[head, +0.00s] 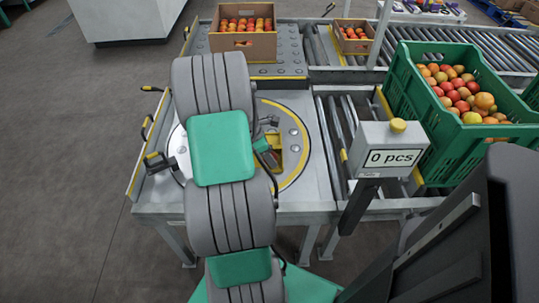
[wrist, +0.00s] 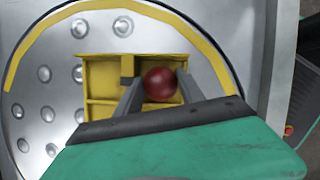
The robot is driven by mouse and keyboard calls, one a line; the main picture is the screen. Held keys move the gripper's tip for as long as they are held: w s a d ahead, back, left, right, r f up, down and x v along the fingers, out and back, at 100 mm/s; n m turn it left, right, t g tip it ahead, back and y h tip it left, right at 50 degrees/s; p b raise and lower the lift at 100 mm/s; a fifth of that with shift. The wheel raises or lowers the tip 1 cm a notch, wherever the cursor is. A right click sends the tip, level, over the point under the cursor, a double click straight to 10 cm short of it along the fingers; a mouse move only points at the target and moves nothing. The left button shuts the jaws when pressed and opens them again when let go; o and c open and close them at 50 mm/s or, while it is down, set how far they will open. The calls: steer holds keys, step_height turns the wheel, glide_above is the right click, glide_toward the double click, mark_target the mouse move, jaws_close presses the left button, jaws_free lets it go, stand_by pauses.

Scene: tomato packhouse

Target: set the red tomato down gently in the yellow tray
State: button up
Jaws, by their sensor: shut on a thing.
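The red tomato (wrist: 160,84) is dark red and round, and shows in the wrist view between the two grey fingers of my gripper (wrist: 159,78). My gripper is shut on it. The yellow tray (wrist: 101,74) lies below, with low walls and dividers, on a round metal plate. The tomato appears over the right part of the tray; I cannot tell the gap beneath it. In the head view my arm hides the tomato and most of the gripper, and only part of the yellow tray (head: 275,141) shows.
The studded metal turntable (wrist: 40,110) has a yellow rim band. A display box reading "0 pcs" (head: 391,158) stands right of it. Further right is a green crate (head: 440,135) of tomatoes. A cardboard box (head: 243,45) of tomatoes stands behind. Roller conveyors run right.

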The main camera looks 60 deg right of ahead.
steer(key=o, duration=1)
steer(key=shift+f, duration=0.1)
steer(key=shift+c, duration=0.3)
steer(key=shift+c, duration=1.3)
step_height(320, 180, up, 7)
steer(key=p, duration=0.7)
steer(key=shift+p, duration=0.3)
